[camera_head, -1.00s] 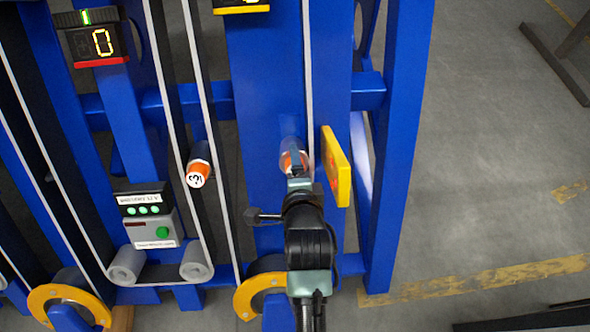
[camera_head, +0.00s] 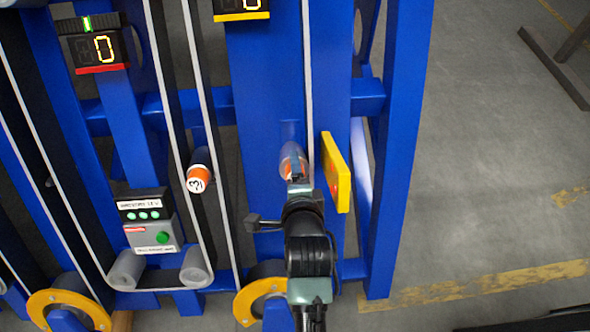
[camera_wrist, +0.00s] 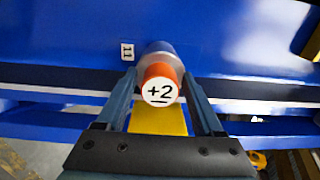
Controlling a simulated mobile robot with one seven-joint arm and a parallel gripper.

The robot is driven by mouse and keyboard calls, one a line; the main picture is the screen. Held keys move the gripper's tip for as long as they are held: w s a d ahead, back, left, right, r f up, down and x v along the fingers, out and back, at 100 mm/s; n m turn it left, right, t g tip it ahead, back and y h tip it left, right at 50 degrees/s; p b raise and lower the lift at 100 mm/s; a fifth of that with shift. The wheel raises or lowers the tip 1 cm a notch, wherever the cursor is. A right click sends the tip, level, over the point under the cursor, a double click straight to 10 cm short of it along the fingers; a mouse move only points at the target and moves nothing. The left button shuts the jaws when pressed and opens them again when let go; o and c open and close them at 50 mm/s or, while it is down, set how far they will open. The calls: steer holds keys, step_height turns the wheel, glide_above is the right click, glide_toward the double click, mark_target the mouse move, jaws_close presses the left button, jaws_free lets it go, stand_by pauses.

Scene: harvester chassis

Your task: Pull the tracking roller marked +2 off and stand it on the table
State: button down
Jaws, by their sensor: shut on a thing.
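The tracking roller marked +2 (camera_wrist: 162,75) has a grey body, an orange collar and a white end face, which points at the wrist camera. It stands out from the blue chassis; whether its far end touches the chassis is hard to tell. In the head view the roller (camera_head: 292,156) shows just beyond my gripper (camera_head: 297,180), which hides its marked end. In the wrist view my gripper's fingers (camera_wrist: 163,95) lie on either side of the roller and are shut on it. No table is in view.
A yellow panel (camera_head: 337,172) stands close to the right of my gripper. Another roller with an orange, marked end (camera_head: 197,178) is to the left, by the belts. A grey control box (camera_head: 150,238) is lower left. Open grey floor (camera_head: 480,190) lies to the right.

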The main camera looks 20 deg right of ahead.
steer(key=p+v, duration=0.8)
steer(key=v, duration=0.2)
steer(key=shift+r, duration=0.4)
stand_by(1.3)
stand_by(0.5)
steer(key=a+r+n+y+p, duration=0.2)
steer(key=a+r, duration=0.5)
steer(key=a, duration=0.2)
step_height(320, 180, up, 12)
steer(key=s+p, duration=0.2)
steer(key=p, duration=1.8)
steer(key=shift+s, duration=0.15)
